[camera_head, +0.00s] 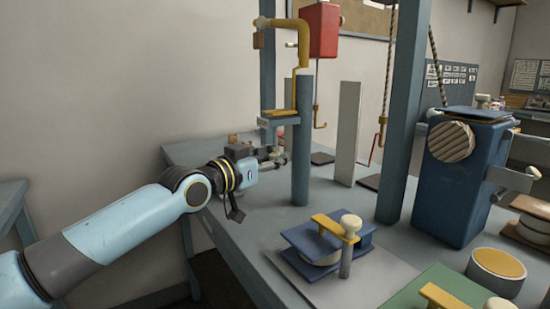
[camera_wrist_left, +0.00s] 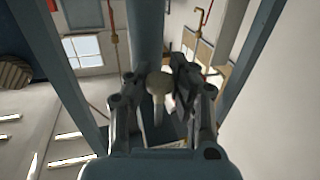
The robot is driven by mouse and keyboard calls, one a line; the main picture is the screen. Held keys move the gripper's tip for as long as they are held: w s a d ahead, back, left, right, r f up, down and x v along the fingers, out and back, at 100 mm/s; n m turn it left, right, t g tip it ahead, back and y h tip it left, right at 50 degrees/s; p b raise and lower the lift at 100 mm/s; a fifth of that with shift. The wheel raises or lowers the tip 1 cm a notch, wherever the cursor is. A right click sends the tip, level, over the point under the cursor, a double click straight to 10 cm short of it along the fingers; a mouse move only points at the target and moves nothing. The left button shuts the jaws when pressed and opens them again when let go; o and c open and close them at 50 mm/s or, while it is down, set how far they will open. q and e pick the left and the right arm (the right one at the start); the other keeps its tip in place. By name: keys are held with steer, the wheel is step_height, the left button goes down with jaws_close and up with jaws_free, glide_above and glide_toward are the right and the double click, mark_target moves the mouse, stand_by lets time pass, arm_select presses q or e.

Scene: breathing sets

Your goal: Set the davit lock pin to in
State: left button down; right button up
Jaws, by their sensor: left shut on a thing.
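The davit is a blue-grey post (camera_head: 301,150) with a yellow bent arm (camera_head: 303,45) on top, standing near the table's left part. My left gripper (camera_head: 274,157) reaches in from the left, close to the post at mid-height, partly behind it. In the left wrist view my left gripper (camera_wrist_left: 163,95) is shut on a pale round knob (camera_wrist_left: 159,84) with a short stem, likely the lock pin. The post (camera_wrist_left: 146,35) rises just beyond the knob. How deep the pin sits cannot be told. My right gripper is not in view.
A red box (camera_head: 319,30) hangs behind the davit. A blue upright frame (camera_head: 402,120) and a large blue case (camera_head: 463,180) stand to the right. A blue clamp-like fixture with a yellow bar (camera_head: 333,229) is on the table in front. Bare table shows around the post base.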

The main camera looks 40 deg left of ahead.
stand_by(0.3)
arm_select(q)
step_height(320, 180, up, 2)
steer(key=shift+w+r+p, duration=0.1)
steer(key=shift+r+p, duration=0.05)
steer(key=shift+p, duration=0.85)
steer(key=shift+f, duration=0.2)
steer(key=c, duration=1.7)
jaws_free()
steer(key=o, duration=0.6)
steer(key=shift+s+r, duration=0.15)
steer(key=shift+s, duration=0.1)
steer(key=shift+o, duration=0.2)
steer(key=shift+w, duration=0.15)
